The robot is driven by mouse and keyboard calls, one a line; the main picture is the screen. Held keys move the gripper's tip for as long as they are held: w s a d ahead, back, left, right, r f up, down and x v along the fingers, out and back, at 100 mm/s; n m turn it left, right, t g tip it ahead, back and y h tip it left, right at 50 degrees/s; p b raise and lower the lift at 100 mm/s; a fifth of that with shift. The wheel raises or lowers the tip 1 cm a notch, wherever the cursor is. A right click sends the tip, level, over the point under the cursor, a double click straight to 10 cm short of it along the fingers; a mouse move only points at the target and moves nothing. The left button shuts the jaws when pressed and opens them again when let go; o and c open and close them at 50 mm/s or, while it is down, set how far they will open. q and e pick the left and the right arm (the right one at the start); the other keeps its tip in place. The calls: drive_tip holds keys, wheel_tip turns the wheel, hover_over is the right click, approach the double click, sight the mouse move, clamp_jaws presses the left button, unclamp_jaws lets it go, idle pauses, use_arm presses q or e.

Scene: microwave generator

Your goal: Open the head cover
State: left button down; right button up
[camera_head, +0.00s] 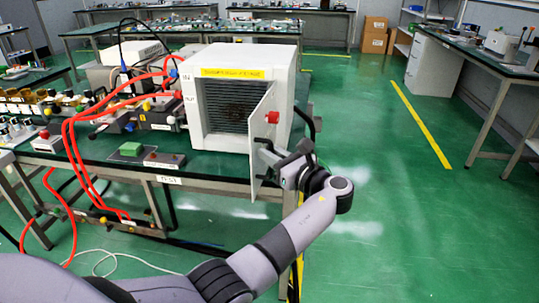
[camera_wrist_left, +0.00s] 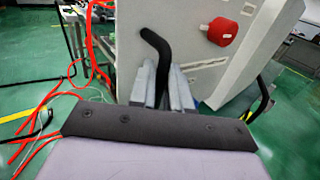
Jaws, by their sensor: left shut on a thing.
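The head cover is a white hinged door (camera_head: 262,150) on the front of a white box (camera_head: 235,55) labelled in yellow. It stands swung outward, and the box's dark interior (camera_head: 226,108) is exposed. A red knob (camera_head: 272,117) sits on the door's outer face and also shows in the left wrist view (camera_wrist_left: 222,31). My left gripper (camera_head: 272,153) is at the door's outer face. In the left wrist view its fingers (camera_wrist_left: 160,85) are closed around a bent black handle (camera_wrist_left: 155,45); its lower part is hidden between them. My right gripper is not in view.
The box stands on a dark-topped bench (camera_head: 175,155) with red hoses (camera_head: 72,140), a small green block (camera_head: 131,149) and several fittings. A black side handle (camera_head: 313,120) projects from the box's right. Open green floor lies to the right (camera_head: 375,130).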

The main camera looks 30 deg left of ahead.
use_arm(q)
drive_tip(key=shift+w+d+r, duration=0.1)
drive_tip(key=shift+w+d, duration=0.1)
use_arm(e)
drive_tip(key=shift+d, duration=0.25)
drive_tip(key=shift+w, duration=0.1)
use_arm(q)
drive_tip(key=c, duration=1.3)
unclamp_jaws()
drive_tip(key=shift+o, duration=0.2)
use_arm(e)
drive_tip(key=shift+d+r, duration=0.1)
